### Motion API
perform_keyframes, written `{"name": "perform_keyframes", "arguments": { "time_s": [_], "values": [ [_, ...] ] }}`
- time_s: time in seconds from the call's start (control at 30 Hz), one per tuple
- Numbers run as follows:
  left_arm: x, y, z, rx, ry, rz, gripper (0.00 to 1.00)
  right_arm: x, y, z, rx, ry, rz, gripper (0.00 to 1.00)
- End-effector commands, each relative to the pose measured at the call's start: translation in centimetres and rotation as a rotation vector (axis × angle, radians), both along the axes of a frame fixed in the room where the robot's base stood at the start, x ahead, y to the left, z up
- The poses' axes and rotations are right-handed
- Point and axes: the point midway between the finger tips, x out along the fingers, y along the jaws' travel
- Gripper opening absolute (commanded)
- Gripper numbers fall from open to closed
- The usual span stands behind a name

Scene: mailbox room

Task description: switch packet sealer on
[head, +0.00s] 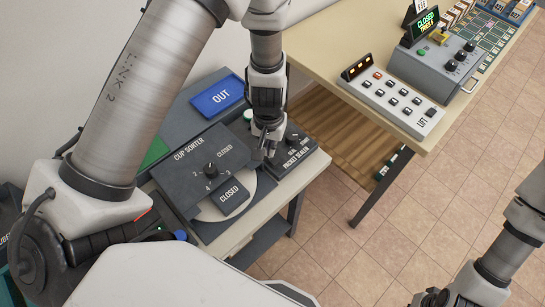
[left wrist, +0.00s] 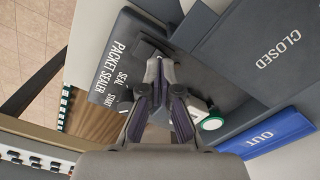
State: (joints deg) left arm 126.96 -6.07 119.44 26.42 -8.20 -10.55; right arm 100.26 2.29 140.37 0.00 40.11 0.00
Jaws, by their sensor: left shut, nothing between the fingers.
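The packet sealer (head: 301,160) is a dark box at the right end of the small bench, lettered "PACKET SEALER" and "SEAL START". It also shows in the left wrist view (left wrist: 104,72). A black knob (head: 291,137) stands on its top. My left gripper (head: 265,155) is shut and empty, pointing down at the sealer's left side. In the left wrist view its fingertips (left wrist: 158,62) overlap the dark parts there; I cannot tell whether they touch.
The cup sorter (head: 187,170), with a dial and a "CLOSED" plate, adjoins on the left. A blue "OUT" sign (head: 217,96) is behind. A wooden table (head: 330,50) holds a grey button panel (head: 392,98). My right gripper (head: 433,299) is low at right. Tiled floor lies between.

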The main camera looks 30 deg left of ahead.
Motion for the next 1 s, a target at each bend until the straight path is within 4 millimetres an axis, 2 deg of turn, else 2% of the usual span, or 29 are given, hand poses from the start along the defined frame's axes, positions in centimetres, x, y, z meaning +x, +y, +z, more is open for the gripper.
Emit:
{"name": "perform_keyframes", "arguments": {
  "time_s": [0.77,1.0],
  "values": [
    [0.0,0.0,-1.3,0.000,0.000,0.000,0.00,0.0,0.0,-1.2,0.000,0.000,0.000,0.00],
    [0.0,0.0,0.0,0.000,0.000,0.000,0.00,0.0,0.0,0.0,0.000,0.000,0.000,0.00]
  ]
}}
